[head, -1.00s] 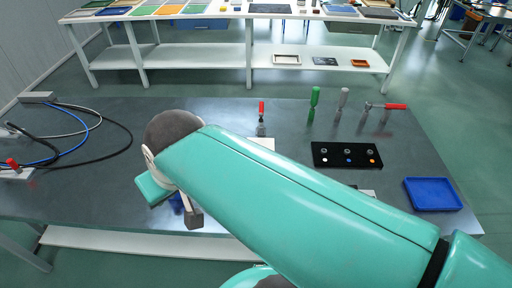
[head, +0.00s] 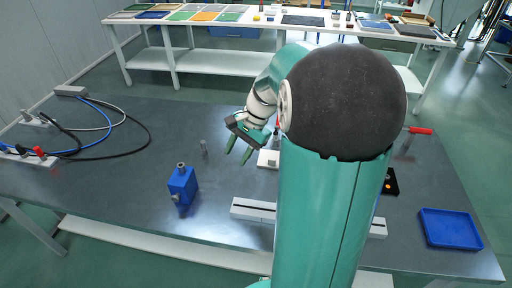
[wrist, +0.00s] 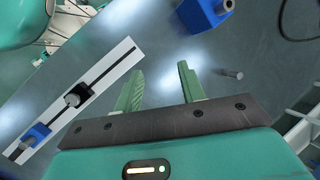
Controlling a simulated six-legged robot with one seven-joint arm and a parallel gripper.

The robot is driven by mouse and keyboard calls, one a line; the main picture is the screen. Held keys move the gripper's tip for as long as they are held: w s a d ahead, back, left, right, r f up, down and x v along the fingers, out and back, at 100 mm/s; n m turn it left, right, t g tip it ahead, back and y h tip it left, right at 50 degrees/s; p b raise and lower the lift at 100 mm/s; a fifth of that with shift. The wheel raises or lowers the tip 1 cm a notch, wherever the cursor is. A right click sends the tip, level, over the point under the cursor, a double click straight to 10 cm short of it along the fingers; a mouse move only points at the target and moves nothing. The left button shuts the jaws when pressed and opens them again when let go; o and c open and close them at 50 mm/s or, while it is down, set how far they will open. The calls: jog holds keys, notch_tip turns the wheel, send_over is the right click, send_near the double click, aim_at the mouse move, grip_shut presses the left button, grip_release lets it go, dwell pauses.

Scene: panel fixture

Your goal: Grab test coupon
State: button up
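No piece is clearly recognisable as the test coupon.
A blue block with a metal fitting (head: 182,184) stands front left. A white slotted rail (head: 252,208) lies partly behind my arm, its black slider (wrist: 77,95) visible in the wrist view. A blue tray (head: 449,229) is at right; cables (head: 100,125) at left. My arm hides the table's centre right.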

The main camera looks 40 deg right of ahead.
jog(key=s+d+f+m+t+y, duration=0.15)
jog(key=d+f+m, duration=0.25)
jog(key=d, duration=0.4)
jog(key=d+f+m+t+y, duration=0.2)
jog(key=d+f+m, duration=0.2)
jog(key=d, duration=0.3)
jog(key=m+t, duration=0.5)
send_near(275, 159)
jog(key=shift+y, duration=0.25)
jog(key=x, duration=1.1)
jog(key=shift+w+d+f, duration=0.1)
jog(key=shift+w+f, duration=0.05)
jog(key=shift+f, duration=0.05)
grip_shut()
